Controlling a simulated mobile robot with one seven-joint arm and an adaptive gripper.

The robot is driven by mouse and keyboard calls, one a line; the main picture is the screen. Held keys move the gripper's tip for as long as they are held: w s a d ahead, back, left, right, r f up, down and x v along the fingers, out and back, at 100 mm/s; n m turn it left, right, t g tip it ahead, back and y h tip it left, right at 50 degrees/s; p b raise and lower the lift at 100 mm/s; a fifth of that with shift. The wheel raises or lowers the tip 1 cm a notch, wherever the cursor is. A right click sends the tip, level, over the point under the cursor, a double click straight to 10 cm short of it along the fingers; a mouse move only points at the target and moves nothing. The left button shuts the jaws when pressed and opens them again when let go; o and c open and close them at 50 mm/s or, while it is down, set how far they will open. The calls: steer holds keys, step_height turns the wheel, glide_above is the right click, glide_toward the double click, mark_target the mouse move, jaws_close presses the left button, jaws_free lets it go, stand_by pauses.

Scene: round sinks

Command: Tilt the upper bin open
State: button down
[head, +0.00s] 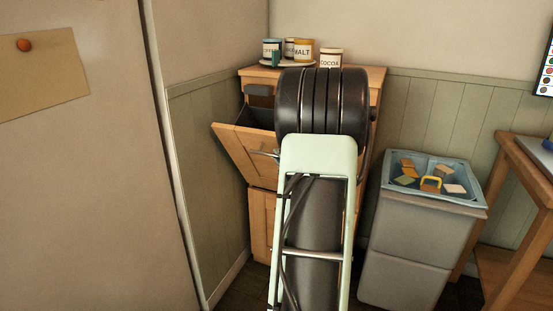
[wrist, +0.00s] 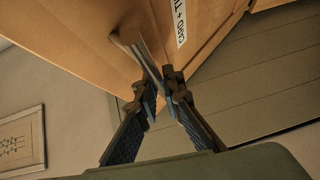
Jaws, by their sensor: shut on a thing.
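The upper bin (head: 236,150) is a wooden tilt-out front in a wooden cabinet. In the head view it leans outward at the top, with a dark inside showing behind it. Its metal handle (head: 262,153) shows just left of my arm. In the wrist view the bin front (wrist: 90,35) fills the top, with a partly seen label (wrist: 180,22). My gripper (wrist: 160,88) is shut on the end of the handle (wrist: 135,50). In the head view my arm hides the gripper and the right part of the cabinet.
Several jars (head: 303,52), some on a plate, stand on the cabinet top (head: 375,73). A lower wooden front (head: 260,225) is closed below. A grey bin (head: 415,240) with a blue tray of colored pieces stands at right, beside a wooden table (head: 530,165). A wall is close on the left.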

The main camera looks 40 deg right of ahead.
steer(key=shift+s+a+f, duration=0.1)
steer(key=shift+a+f, duration=0.1)
steer(key=shift+f, duration=0.05)
stand_by(0.5)
steer(key=c, duration=2.1)
jaws_free()
steer(key=shift+v, duration=6)
